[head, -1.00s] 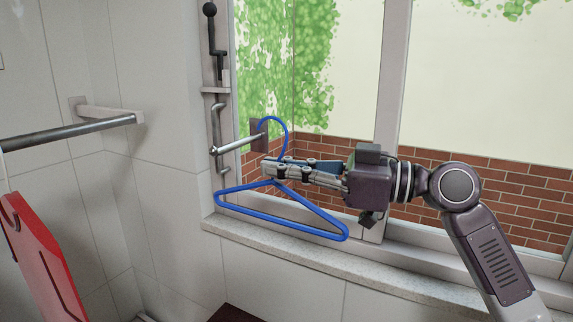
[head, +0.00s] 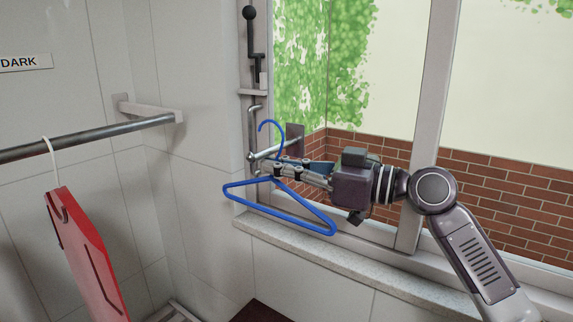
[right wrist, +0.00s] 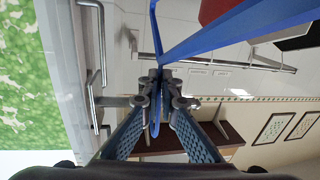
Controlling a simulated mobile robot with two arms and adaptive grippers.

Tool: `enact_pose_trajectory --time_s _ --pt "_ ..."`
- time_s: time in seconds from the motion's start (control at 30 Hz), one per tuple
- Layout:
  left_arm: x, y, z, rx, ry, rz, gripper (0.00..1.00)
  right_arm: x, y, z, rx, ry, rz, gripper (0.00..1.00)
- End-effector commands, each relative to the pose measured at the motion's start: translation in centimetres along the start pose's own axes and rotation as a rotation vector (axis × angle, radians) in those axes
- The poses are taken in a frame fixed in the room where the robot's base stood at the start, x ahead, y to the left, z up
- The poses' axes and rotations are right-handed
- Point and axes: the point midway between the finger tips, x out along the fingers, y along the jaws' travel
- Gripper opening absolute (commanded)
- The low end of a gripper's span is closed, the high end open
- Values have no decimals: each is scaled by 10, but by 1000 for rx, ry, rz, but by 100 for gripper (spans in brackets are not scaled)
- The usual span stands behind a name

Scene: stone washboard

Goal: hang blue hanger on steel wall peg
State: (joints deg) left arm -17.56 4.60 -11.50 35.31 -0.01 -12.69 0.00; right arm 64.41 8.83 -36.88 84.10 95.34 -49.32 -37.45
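The blue hanger (head: 283,208) hangs from my right gripper (head: 264,168), whose fingers are shut on its neck below the hook. The hanger's hook (head: 271,124) rises above the fingers. The steel wall peg (head: 288,146) sticks out from a dark plate by the window. In the head view the hook overlaps the peg; I cannot tell whether they touch. The right wrist view shows the fingertips (right wrist: 160,88) closed on the hanger (right wrist: 208,33). My left gripper is out of view.
A steel rail (head: 90,136) on a wall bracket is at left, with a red hanging board (head: 88,250) below it. A dark window latch (head: 251,40) and bent metal handle are close to the peg. The stone sill (head: 330,262) runs below.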

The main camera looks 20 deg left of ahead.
Motion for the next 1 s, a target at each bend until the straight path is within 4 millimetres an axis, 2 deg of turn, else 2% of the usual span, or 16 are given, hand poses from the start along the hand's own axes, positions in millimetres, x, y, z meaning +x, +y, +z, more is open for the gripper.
enact_pose_trajectory --time_s 0.03,0.4,0.9,1.0 --pt "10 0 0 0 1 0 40 -1 0 11 2 1 1 0" --pt "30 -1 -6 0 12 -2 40 -1 -3 34 0 1 -1 0" --pt "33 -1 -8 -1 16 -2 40 -1 -3 38 0 1 0 0" --pt "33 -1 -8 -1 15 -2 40 -1 -3 38 0 1 0 14"
